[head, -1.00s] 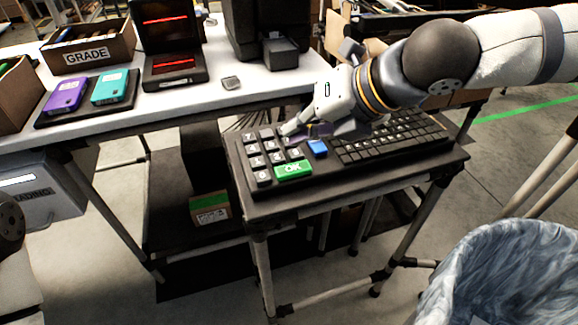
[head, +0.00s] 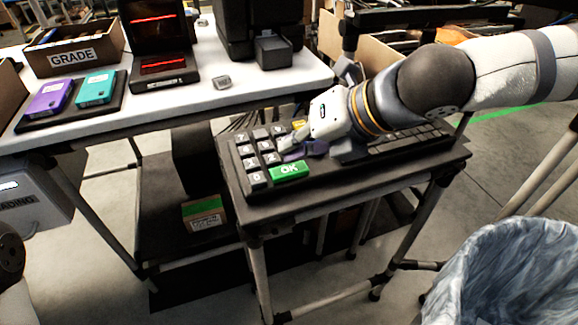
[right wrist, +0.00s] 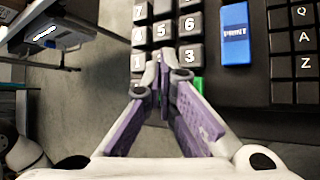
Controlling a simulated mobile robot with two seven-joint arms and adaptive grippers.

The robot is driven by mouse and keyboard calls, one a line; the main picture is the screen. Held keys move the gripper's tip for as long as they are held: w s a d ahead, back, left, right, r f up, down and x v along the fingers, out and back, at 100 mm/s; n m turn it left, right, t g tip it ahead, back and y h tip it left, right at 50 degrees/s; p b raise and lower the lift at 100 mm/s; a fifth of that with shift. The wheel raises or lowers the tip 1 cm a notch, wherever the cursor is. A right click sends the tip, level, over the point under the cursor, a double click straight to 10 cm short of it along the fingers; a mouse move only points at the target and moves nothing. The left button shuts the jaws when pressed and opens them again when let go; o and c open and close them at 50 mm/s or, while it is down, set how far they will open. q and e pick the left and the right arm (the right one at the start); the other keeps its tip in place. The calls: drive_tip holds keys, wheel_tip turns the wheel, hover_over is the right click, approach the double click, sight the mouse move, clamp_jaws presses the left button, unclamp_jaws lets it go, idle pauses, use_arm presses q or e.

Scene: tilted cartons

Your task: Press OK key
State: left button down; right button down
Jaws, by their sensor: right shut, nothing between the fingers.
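The green OK key (head: 289,171) is at the near edge of the number pad on a large black keyboard (head: 325,172). My right gripper (head: 287,146) is shut and empty over the number keys, just behind the OK key. In the right wrist view the closed fingertips (right wrist: 162,62) are over the keys around 2 and 3. Only a sliver of the green OK key (right wrist: 198,84) shows there, beside the right finger. I cannot tell whether the tips touch a key. My left gripper is not in view.
The blue PRINT key (right wrist: 235,35) is right of the number keys. The keyboard lies on a small dark stand (head: 350,192). A white table (head: 205,92) behind holds a GRADE carton (head: 72,54) and devices. A lined bin (head: 500,275) stands at front right.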

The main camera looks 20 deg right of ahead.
sight(293, 166)
drive_tip(key=shift+f, duration=0.1)
idle(0.7)
drive_tip(key=shift+f, duration=0.35)
